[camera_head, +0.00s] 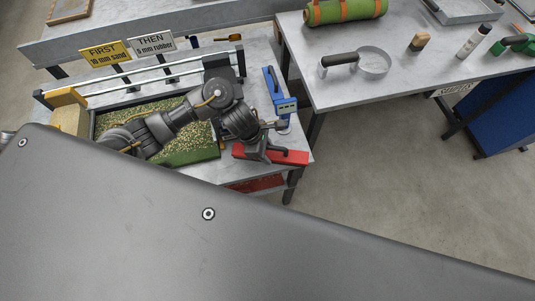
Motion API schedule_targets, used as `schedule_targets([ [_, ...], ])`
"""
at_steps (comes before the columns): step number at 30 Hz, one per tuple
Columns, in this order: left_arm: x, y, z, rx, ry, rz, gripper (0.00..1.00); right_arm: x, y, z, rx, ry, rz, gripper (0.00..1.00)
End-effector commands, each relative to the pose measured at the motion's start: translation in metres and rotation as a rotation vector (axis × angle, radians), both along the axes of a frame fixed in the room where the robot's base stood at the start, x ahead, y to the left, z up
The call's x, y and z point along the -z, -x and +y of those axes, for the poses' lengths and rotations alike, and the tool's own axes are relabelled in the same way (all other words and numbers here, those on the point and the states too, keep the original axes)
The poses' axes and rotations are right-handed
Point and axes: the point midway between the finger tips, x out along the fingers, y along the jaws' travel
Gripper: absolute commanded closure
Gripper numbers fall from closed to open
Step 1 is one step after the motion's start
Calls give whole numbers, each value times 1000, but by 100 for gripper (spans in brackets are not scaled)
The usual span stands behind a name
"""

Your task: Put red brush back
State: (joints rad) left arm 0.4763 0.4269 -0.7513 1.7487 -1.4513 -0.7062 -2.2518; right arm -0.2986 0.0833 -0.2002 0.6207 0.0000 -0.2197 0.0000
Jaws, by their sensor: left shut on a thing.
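A long red piece (291,157), which I take to be the red brush, shows at the front right edge of the left workbench. My left arm reaches over the bench from the left. My left gripper (264,149) is at the red piece and shut on it; the fingers and wrist cover its middle. Its bristles cannot be made out, and I cannot tell whether it touches the bench top. My right gripper is not in view.
A tray of green and tan granules (165,112) lies under my left arm, with rails behind it. A blue device (285,106) stands just behind the gripper. The right table (350,90) holds a green roll (345,10) and a round pan-like tool (374,62).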

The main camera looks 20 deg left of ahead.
Motion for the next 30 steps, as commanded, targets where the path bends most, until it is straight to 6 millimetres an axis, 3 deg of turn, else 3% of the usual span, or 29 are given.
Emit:
schedule_targets([
  [11, 34, -4, -2, -2, 0, 3, 87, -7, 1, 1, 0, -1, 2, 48],
  [23, 40, -5, -1, 0, 0, -1, 87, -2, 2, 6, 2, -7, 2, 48],
  [24, 39, -5, -1, 0, -1, 0, 54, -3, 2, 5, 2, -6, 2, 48],
  [28, 38, -4, -1, 0, -1, 0, 37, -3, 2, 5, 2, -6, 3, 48],
  [30, 38, -4, -1, 0, -1, 0, 35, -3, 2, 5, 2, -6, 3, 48],
])
